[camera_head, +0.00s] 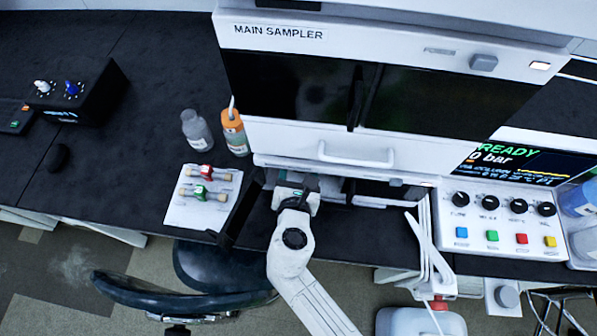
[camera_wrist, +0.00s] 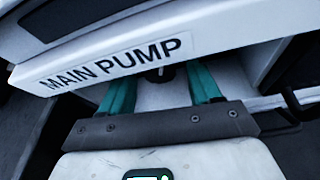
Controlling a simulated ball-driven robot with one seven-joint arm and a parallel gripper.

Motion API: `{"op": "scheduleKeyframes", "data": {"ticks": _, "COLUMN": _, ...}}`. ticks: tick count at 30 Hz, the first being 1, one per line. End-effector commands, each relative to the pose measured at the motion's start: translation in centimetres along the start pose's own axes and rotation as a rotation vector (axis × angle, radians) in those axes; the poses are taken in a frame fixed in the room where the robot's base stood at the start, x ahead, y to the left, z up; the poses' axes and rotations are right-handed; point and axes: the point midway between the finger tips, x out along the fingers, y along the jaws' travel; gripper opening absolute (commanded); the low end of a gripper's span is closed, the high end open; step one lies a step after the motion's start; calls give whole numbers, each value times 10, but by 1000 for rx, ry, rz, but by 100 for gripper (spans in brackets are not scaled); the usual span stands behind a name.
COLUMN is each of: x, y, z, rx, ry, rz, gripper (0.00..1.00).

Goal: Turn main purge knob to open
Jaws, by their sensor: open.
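A white panel labelled MAIN PUMP (camera_wrist: 115,66) crosses the wrist view. A small dark knob (camera_wrist: 160,73) shows under its lower edge, partly hidden by the panel; its pointer setting cannot be read. My gripper (camera_wrist: 161,82) is open, with one green finger on each side of the knob. The fingertips run under the panel edge, and I cannot tell whether they touch the knob. In the head view my gripper (camera_head: 299,188) is under the front of the MAIN SAMPLER unit (camera_head: 290,125), and the knob is hidden there.
A panel of black knobs and coloured buttons (camera_head: 503,222) is at right. A dark chair (camera_head: 220,275) stands below the bench edge.

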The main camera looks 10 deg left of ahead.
Motion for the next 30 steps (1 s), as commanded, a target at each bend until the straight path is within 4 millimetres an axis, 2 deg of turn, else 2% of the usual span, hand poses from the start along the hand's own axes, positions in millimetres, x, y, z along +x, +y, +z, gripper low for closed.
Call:
{"op": "scheduleKeyframes", "data": {"ticks": 4, "x": 0, "y": 0, "z": 0, "rx": 0, "ry": 0, "rz": 0, "gripper": 61}}
{"op": "scheduleKeyframes", "data": {"ticks": 21, "x": 0, "y": 0, "z": 0, "rx": 0, "ry": -1, "rz": 0, "gripper": 7}}
{"op": "scheduleKeyframes", "data": {"ticks": 30, "x": 0, "y": -1, "z": 0, "rx": 37, "ry": -1, "rz": 14, "gripper": 6}}
